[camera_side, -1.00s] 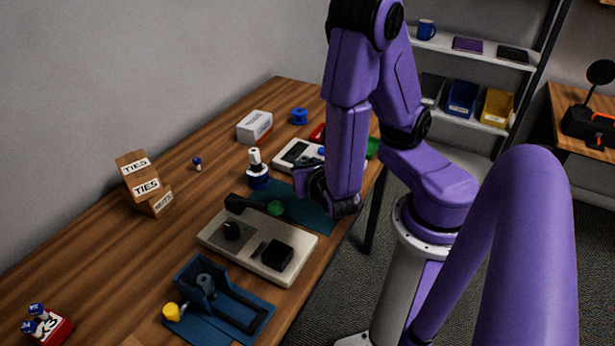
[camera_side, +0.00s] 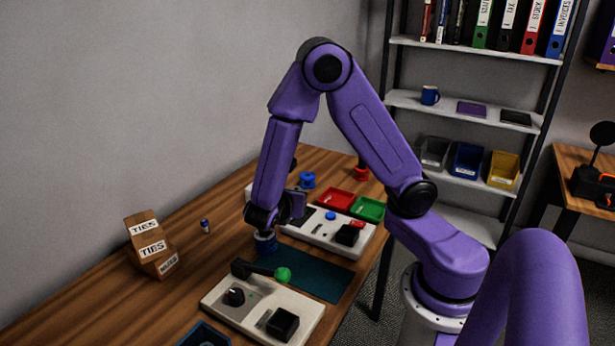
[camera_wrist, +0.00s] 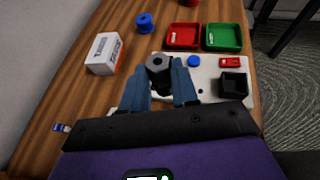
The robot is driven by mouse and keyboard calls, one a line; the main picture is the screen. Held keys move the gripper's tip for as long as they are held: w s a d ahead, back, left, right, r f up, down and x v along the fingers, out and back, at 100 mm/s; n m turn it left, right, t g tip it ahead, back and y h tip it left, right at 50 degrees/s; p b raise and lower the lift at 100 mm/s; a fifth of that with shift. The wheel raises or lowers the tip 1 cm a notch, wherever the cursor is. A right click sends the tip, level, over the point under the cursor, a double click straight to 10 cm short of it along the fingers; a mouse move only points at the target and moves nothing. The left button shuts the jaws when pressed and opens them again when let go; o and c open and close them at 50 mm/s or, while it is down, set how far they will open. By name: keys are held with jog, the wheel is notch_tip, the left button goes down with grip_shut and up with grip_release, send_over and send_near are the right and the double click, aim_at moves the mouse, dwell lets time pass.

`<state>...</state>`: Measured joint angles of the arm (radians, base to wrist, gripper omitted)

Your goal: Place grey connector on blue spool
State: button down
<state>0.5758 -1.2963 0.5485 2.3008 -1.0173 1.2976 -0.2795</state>
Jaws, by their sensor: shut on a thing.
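My gripper (camera_wrist: 160,78) is shut on the grey connector (camera_wrist: 158,65), a dark grey cylinder with a hole in its end, seen between the two blue-grey fingers in the wrist view. The blue spool (camera_wrist: 144,23) stands on the table beyond the gripper, apart from it, between the white box and the red tray. It also shows in the side view (camera_side: 307,180), farther back than my gripper. In the side view my wrist hides the connector, and a small blue shape (camera_side: 265,241) shows just below it; I cannot tell whether it is fingers or another object.
A white box (camera_wrist: 104,53) lies left of the spool. Red (camera_wrist: 184,36) and green (camera_wrist: 222,37) trays stand to the right. A white panel (camera_side: 318,229) with a black block lies near my gripper. Another panel (camera_side: 252,309) with a green-knobbed lever and stacked TIES boxes (camera_side: 150,245) are nearer.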

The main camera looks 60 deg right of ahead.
jog(key=w+d+r+m+g, duration=0.1)
jog(key=d+r+m+g, duration=0.25)
jog(key=d, duration=0.65)
jog(key=w+d+r+m+g, duration=0.2)
jog(key=d+m+g, duration=0.25)
jog(key=d, duration=0.45)
send_over(301, 177)
jog(key=shift+n+g, duration=0.3)
jog(key=shift+g, duration=0.1)
notch_tip(301, 177, down, 10)
jog(key=shift+s, duration=0.15)
jog(key=shift+f, duration=1.6)
jog(key=shift+f, duration=0.1)
jog(key=c, duration=0.9)
grip_release()
jog(key=shift+o, duration=0.2)
